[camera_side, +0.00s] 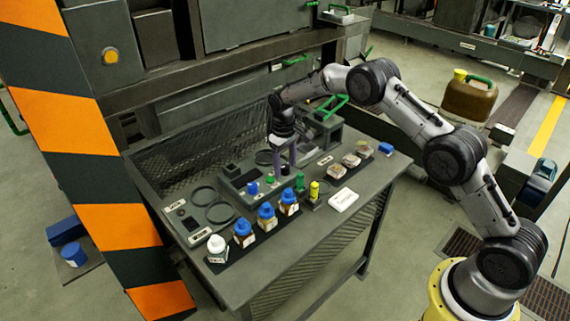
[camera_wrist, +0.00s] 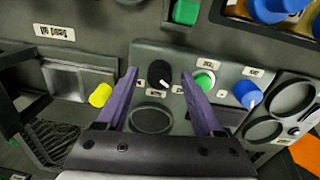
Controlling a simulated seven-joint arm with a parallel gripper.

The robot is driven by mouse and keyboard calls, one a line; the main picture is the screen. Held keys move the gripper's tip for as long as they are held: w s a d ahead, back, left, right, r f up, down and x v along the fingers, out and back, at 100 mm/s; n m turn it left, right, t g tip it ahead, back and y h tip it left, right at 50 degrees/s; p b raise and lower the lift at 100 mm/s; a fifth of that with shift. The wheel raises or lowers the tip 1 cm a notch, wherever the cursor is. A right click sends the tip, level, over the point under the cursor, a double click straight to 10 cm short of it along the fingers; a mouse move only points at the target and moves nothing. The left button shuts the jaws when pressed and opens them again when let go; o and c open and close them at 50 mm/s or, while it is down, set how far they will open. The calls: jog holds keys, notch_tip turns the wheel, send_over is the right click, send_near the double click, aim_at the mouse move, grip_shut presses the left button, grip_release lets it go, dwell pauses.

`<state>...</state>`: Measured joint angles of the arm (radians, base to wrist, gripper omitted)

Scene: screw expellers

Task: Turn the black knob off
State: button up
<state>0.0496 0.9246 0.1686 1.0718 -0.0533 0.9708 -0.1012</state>
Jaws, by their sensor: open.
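The black knob (camera_wrist: 159,73) sits on a grey control panel (camera_wrist: 225,70) in the wrist view. It is round, with a white pointer mark on its lower right edge. My gripper (camera_wrist: 160,76) is open, with its two purple fingers on either side of the knob; small gaps show and I see no contact. A yellow knob (camera_wrist: 100,95) lies left of the left finger. A green knob (camera_wrist: 205,80) and a blue knob (camera_wrist: 247,94) lie right of the knob.
In the side view, blue-capped bottles (camera_side: 266,216) and a white-capped bottle (camera_side: 217,249) stand along the front of the table (camera_side: 300,245). A yellow-topped part (camera_side: 314,190) and a white box (camera_side: 343,199) are right of them. A mesh back wall (camera_side: 190,150) closes the rear.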

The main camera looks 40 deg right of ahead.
notch_tip(320, 180, up, 14)
jog(key=shift+a, duration=0.35)
notch_tip(320, 180, up, 13)
jog(key=t, duration=0.2)
send_over(283, 167)
jog(key=s, duration=0.3)
jog(key=s+a+r+t, duration=0.2)
jog(key=s+r, duration=0.9)
jog(key=s, duration=0.5)
jog(key=s+f+t, duration=0.1)
jog(key=s+t, duration=0.1)
jog(key=s, duration=1.1)
jog(key=s+a+f+m, duration=0.1)
jog(key=s+f, duration=0.9)
jog(key=f, duration=0.1)
jog(key=shift+y, duration=0.3)
